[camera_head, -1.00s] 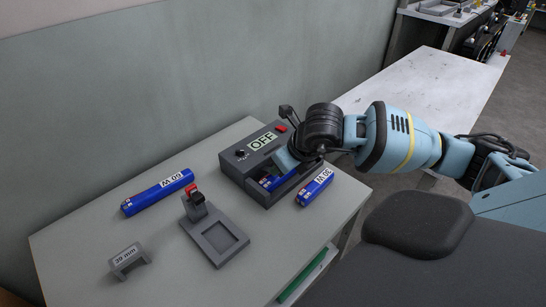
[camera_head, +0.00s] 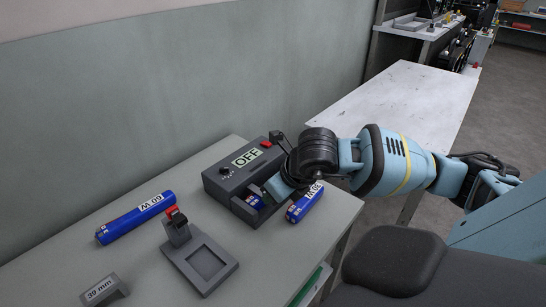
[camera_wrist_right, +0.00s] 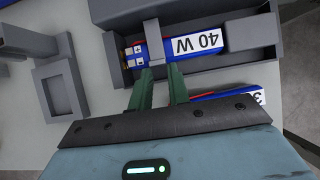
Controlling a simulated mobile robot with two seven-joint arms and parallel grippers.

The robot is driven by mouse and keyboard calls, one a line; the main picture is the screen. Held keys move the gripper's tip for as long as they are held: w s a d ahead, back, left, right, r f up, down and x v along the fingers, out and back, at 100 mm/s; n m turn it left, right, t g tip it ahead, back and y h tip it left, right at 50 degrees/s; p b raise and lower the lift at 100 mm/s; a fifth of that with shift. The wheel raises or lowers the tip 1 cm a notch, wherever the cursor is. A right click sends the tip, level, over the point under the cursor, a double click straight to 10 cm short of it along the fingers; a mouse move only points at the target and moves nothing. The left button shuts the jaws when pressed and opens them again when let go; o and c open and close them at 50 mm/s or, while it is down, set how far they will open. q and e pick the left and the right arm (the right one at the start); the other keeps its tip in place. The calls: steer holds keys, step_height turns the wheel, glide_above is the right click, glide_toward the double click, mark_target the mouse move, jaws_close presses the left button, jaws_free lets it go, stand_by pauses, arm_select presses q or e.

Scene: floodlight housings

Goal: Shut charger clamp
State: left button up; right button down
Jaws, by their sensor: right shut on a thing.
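The grey charger (camera_head: 220,184) stands at the back of the table, its display reading OFF. A blue 40 W pack (camera_wrist_right: 195,45) lies in its bay, also partly visible in the head view (camera_head: 254,200). The grey clamp (camera_wrist_right: 152,38) crosses the pack near its contact end. My right gripper (camera_wrist_right: 160,76) reaches in from the front, its green fingers shut on the clamp's near end. In the head view the wrist hides the fingertips and part of the bay. My left gripper is not in view.
A blue 30 W pack (camera_head: 304,204) lies beside the charger, close to my right wrist. A 60 W pack (camera_head: 136,218), a grey stand with a red-topped post (camera_head: 207,263) and a 39 mm block (camera_head: 104,291) are to the left. A pale table (camera_head: 400,105) stands behind.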

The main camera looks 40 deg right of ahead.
steer(key=shift+s+f, duration=0.2)
steer(key=shift+f, duration=0.15)
steer(key=c, duration=1.6)
jaws_free()
steer(key=shift+o, duration=1.3)
steer(key=shift+r, duration=0.1)
steer(key=shift+w, duration=0.1)
steer(key=shift+r, duration=0.1)
steer(key=shift+r, duration=0.1)
steer(key=v, duration=0.7)
steer(key=shift+r, duration=0.3)
